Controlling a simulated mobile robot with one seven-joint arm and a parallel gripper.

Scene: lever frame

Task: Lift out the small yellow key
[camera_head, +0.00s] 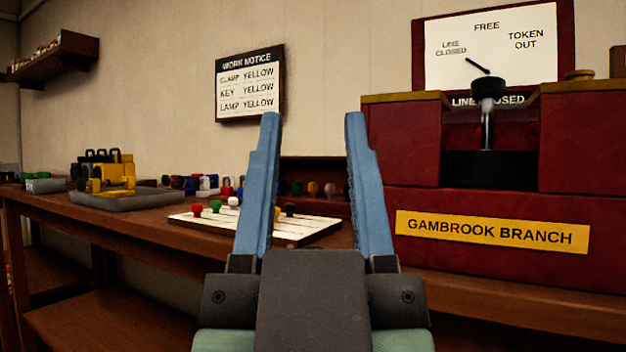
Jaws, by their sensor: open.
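My gripper (312,118) is open and empty, with its two blue fingers pointing up and away in the middle of the view. A grey tray (150,201) lies on the wooden bench to the left, well apart from my gripper. Yellow items (120,172) with dark loop-shaped parts stand in the tray. They are too small for me to tell whether one is the small yellow key. A work notice (249,90) on the wall reads clamp yellow, key yellow, lamp yellow.
A white board (190,219) with coloured knobs lies on the bench (60,205), partly behind my left finger. A row of coloured pieces (205,185) stands behind it. A red cabinet (400,140) marked Gambrook Branch, with a black-knobbed lever (488,88), fills the right.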

